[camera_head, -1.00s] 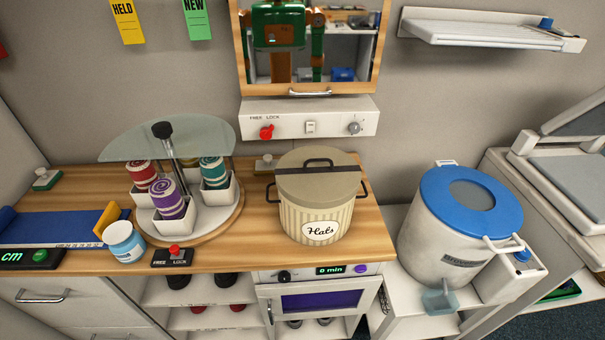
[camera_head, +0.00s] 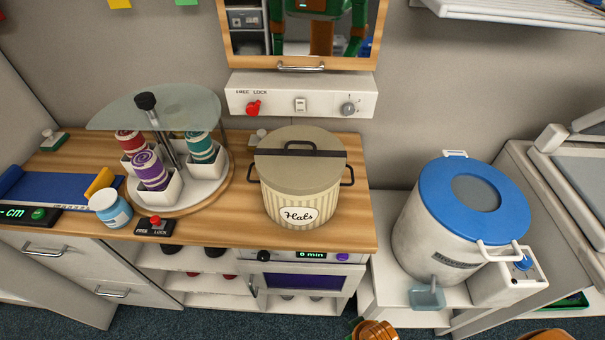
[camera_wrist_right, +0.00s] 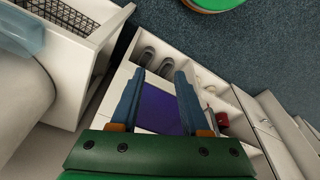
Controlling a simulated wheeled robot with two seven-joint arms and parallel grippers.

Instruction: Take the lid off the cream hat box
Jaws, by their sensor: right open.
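The cream hat box (camera_head: 300,207) stands upright on the wooden counter, with vertical stripes and a "Hats" label on its front. Its beige lid (camera_head: 278,175) sits on top, with a dark band and a dark arched handle (camera_head: 301,146) across the middle. Dark side handles stick out left and right. My right gripper (camera_wrist_right: 158,78) shows in the right wrist view, open and empty, its blue fingers pointing toward the oven front and shelves below the counter. It is apart from the hat box, which that view does not show. My left gripper is not in view.
A glass-topped carousel (camera_head: 205,180) with cups stands left of the hat box. A control panel (camera_head: 325,97) and mirror cabinet hang behind it. A white drum with a blue lid (camera_head: 440,190) stands to the right. A blue jar (camera_head: 111,210) sits near the counter's front edge.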

